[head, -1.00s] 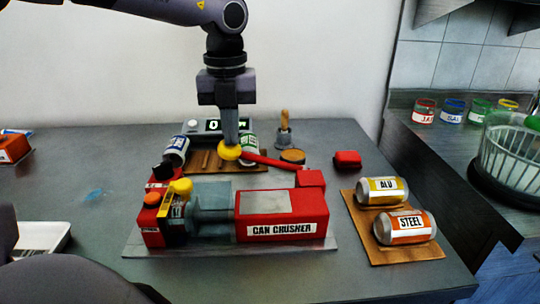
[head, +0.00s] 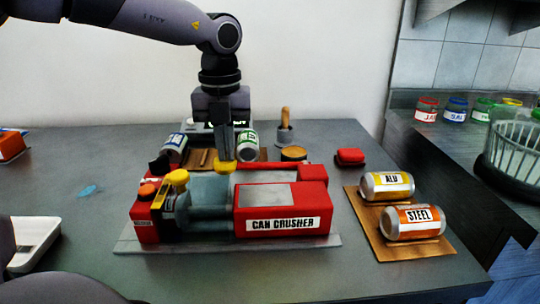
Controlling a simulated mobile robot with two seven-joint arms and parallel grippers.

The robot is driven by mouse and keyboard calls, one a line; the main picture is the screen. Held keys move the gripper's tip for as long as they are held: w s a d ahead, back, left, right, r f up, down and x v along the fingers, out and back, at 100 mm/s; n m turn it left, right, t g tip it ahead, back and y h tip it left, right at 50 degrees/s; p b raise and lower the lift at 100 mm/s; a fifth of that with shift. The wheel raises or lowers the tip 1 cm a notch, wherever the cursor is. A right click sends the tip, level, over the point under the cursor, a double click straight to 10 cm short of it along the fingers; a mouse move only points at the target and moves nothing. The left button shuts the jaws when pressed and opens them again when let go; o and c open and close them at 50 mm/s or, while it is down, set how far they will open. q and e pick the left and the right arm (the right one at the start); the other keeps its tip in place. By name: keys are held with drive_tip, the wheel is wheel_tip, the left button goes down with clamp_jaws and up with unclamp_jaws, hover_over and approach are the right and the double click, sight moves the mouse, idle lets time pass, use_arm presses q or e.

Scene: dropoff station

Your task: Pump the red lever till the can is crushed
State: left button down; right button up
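The can crusher (head: 285,198) is a red machine lying on a grey base plate, with a grey chamber (head: 208,192) at its left. I cannot make out a can inside it. The red lever (head: 268,173) runs along the back of the machine, low and nearly level, and ends at the left in a yellow knob (head: 222,167). My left gripper (head: 224,155) points down from above, its fingers close together at the knob and appearing shut on it. The fingertips are partly hidden. My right gripper is not in view.
A can marked ALU (head: 387,185) and one marked STEEL (head: 411,221) lie on a wooden board at the right. Two cans, one blue-labelled (head: 174,146) and one green-labelled (head: 246,145), stand behind the crusher by a display. A white tray (head: 35,238) sits front left.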

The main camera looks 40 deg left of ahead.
use_arm(q)
drive_tip(key=shift+s+d+f, duration=0.1)
drive_tip(key=shift+f, duration=0.25)
drive_tip(key=shift+f, duration=0.3)
drive_tip(key=r+p, duration=0.1)
drive_tip(key=r, duration=0.1)
drive_tip(key=r+p, duration=0.2)
drive_tip(key=w+d+r+p, duration=0.1)
drive_tip(key=r, duration=0.1)
drive_tip(key=shift+r, duration=0.2)
drive_tip(key=shift+f, duration=0.1)
drive_tip(key=shift+a, duration=0.1)
drive_tip(key=shift+s+a+f+b, duration=0.15)
drive_tip(key=shift+f+b, duration=0.55)
drive_tip(key=shift+f, duration=0.15)
drive_tip(key=shift+s+a+f+b, duration=0.1)
drive_tip(key=shift+s+f+b, duration=0.05)
drive_tip(key=shift+f+b, duration=0.3)
drive_tip(key=shift+f, duration=0.15)
